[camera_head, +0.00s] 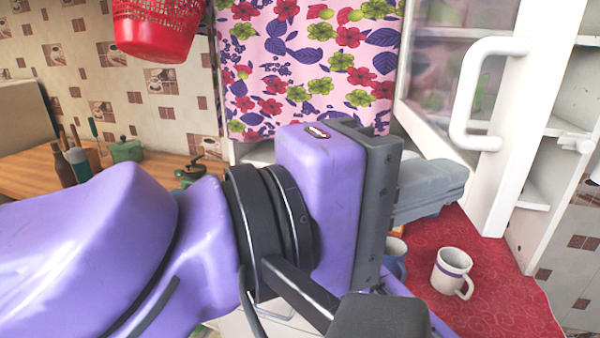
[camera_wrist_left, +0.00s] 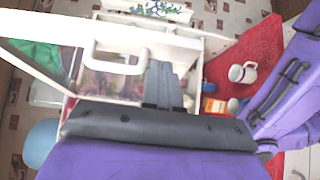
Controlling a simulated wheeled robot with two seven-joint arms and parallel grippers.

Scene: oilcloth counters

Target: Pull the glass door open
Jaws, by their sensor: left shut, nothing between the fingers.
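The glass door (camera_head: 505,130) has a white frame and a white bar handle (camera_head: 468,95). It stands ajar, with white shelves showing to the right of its edge. The handle also shows in the left wrist view (camera_wrist_left: 118,66). My left gripper (camera_head: 445,182) is shut and empty, below and left of the handle in the head view. In the left wrist view its grey fingers (camera_wrist_left: 162,82) lie to the right of the handle, not around it. I cannot tell whether they touch the door. The arm hides part of the area below. My right gripper is not seen.
A white mug with a purple band (camera_head: 452,272) stands on the red cloth (camera_head: 495,295) below the door, with a blue mug (camera_head: 395,255) beside it. A floral curtain (camera_head: 310,60) hangs left of the door. A red basket (camera_head: 160,30) is at the upper left.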

